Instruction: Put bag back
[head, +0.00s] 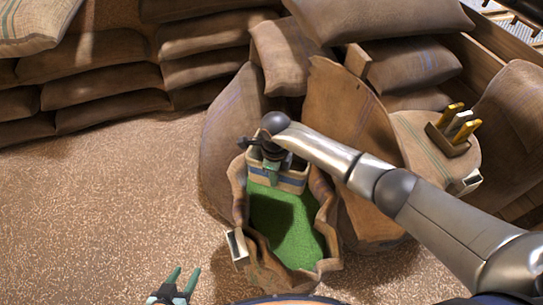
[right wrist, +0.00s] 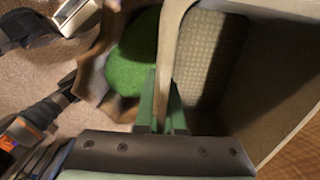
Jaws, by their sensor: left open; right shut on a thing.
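A brown open bag (head: 240,206) stands upright on the floor in the head view, its mouth open and green material (head: 285,228) inside. A small box-like container (head: 277,177) with a blue band sits at the far side of the bag's mouth. My right gripper (head: 272,150) is over it. In the right wrist view, my right gripper (right wrist: 163,112) is shut on the container's pale rim (right wrist: 173,45), with the container's patterned interior (right wrist: 208,60) to the right. My left gripper (head: 178,284) is open and empty, low in the head view, left of the bag and apart from it.
Stacked full sacks (head: 110,85) line the back. More sacks (head: 345,120) stand close behind and right of the open bag. A sack at the right (head: 435,145) carries a piece with yellow prongs (head: 452,122). The floor (head: 90,210) at left is clear.

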